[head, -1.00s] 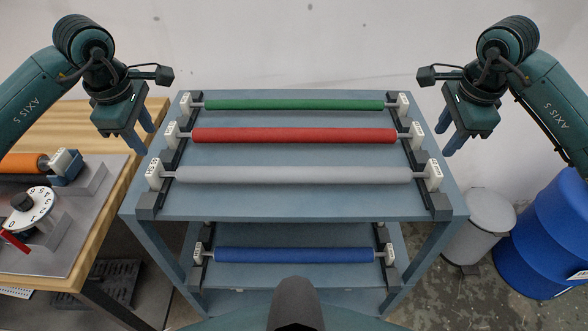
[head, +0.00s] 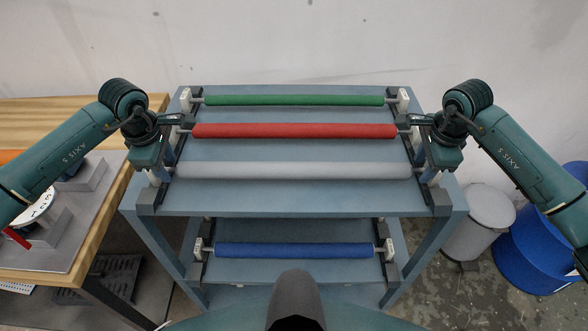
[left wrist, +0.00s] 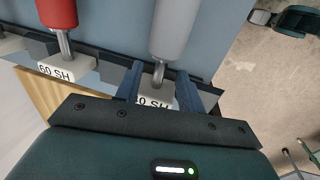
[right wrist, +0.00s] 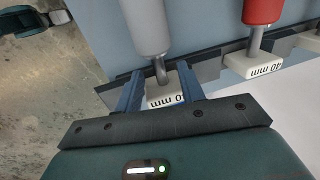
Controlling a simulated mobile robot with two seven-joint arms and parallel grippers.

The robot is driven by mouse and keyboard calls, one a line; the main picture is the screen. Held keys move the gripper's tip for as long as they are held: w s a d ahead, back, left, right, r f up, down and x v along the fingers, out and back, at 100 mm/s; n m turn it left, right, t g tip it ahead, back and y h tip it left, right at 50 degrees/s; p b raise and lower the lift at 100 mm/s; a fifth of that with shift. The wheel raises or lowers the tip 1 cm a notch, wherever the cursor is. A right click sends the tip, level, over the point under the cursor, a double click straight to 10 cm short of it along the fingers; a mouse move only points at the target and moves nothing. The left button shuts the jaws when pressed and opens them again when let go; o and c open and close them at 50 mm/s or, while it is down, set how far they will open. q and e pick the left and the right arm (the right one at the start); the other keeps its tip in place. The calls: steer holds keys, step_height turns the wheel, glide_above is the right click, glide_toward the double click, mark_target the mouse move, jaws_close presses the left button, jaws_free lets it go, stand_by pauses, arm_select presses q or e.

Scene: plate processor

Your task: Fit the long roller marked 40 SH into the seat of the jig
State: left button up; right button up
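A long grey roller (head: 294,171) lies at the front of the upper shelf, its end shafts on dark rails. My right gripper (head: 436,170) straddles the right block likewise, open in the right wrist view (right wrist: 158,86). The jig on the left bench, a grey plate (head: 75,235) with supports, is partly hidden by my left arm.
A red roller (head: 294,131), its left block (left wrist: 68,70) marked 60 SH, and a green roller (head: 294,100) lie behind. A blue roller (head: 294,252) is on the lower shelf (head: 240,272). A grey bin (head: 478,225) and blue barrel (head: 535,245) stand right.

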arm_select(q)
steer(key=shift+w+f, duration=0.15)
steer(key=shift+f, duration=0.55)
arm_select(e)
steer(key=shift+w+f, duration=0.15)
steer(key=shift+f, duration=0.55)
arm_select(q)
steer(key=shift+c, duration=0.2)
arm_select(e)
steer(key=shift+c, duration=0.2)
arm_select(q)
jaws_close()
arm_select(e)
jaws_close()
arm_select(q)
steer(key=shift+r, duration=0.1)
arm_select(e)
steer(key=shift+r, duration=0.1)
